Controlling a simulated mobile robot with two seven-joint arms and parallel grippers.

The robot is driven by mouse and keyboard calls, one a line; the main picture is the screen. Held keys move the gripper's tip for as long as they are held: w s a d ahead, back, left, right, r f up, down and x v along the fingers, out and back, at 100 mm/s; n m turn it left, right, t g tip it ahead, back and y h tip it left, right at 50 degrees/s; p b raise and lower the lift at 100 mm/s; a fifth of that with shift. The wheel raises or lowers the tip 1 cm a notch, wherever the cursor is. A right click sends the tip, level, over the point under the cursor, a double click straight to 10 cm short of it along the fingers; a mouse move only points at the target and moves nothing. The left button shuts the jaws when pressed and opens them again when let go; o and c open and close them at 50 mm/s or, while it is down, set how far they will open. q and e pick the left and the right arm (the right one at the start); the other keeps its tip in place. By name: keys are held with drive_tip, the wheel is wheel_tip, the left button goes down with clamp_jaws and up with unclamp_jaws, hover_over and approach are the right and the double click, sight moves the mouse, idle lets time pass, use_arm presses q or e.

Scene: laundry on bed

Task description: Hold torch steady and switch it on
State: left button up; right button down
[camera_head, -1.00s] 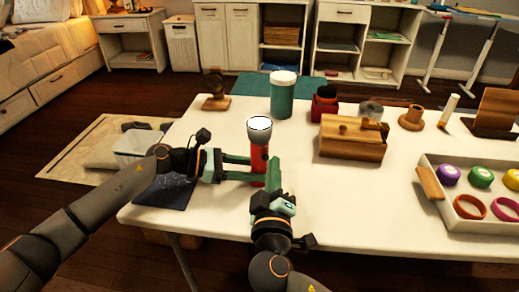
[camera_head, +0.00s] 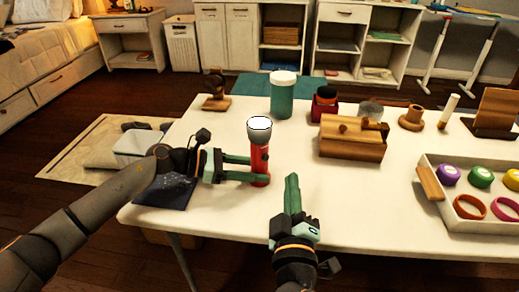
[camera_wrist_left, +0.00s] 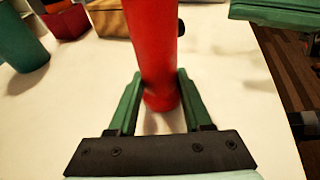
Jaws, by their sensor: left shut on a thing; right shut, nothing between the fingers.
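The red torch (camera_head: 260,158) stands upright on the white table, its wide grey head at the top with a white, bright-looking face. My left gripper (camera_head: 262,168) is shut around its lower body, coming from the left. In the left wrist view the red torch body (camera_wrist_left: 155,50) stands between the green fingers, its base at the tabletop. My right gripper (camera_head: 292,190) is shut and empty, to the right and in front of the torch, apart from it. A small dark spot shows on the torch's side; I cannot tell whether it is the switch.
A teal jar (camera_head: 283,100) with a white lid stands behind the torch. A wooden box (camera_head: 352,148) lies to the right, and a white tray (camera_head: 440,206) with rings and colored lidded pieces sits further right. A dark blue item (camera_head: 165,195) lies at the left table edge.

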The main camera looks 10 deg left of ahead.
drive_tip(key=shift+s+d, duration=0.3)
drive_tip(key=shift+s, duration=0.1)
use_arm(q)
drive_tip(key=o, duration=1.1)
drive_tip(key=shift+c, duration=0.2)
use_arm(e)
drive_tip(key=shift+s+a, duration=0.1)
